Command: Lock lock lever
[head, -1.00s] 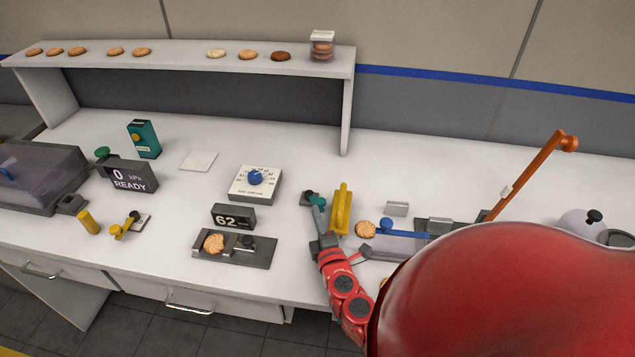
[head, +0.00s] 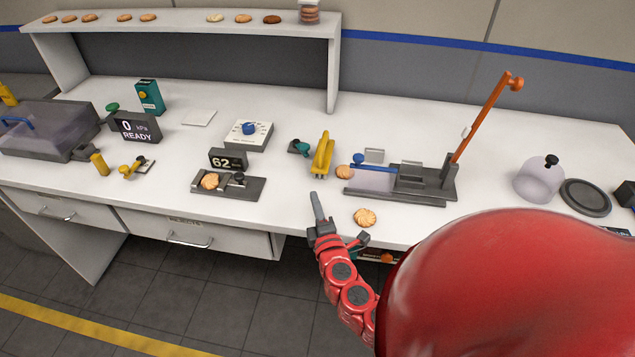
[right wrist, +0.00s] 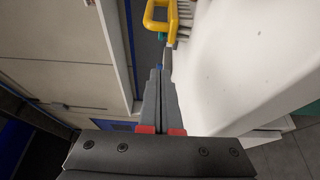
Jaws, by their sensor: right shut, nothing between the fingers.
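I cannot tell for certain which part is the lock lever. A small teal-knobbed lever (head: 300,147) on a dark mount stands on the table, left of a yellow-handled brush (head: 322,158). Farther right, a long orange lever (head: 484,118) rises tilted from a dark grey fixture (head: 425,187) with a blue-knobbed bar. At the left, a small yellow lever (head: 128,169) sits on a plate. My right gripper (head: 316,200) is shut and empty near the table's front edge, apart from these levers. In the right wrist view its fingers (right wrist: 160,78) are together, with the yellow handle beyond. My left gripper is not in view.
A loose biscuit (head: 364,217) lies right of my right gripper; another (head: 344,172) is by the fixture. A scale (head: 228,190) holding a biscuit, a dial box (head: 249,135) and a clear-lidded chamber (head: 45,130) stand to the left. A clear dome (head: 539,182) stands right.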

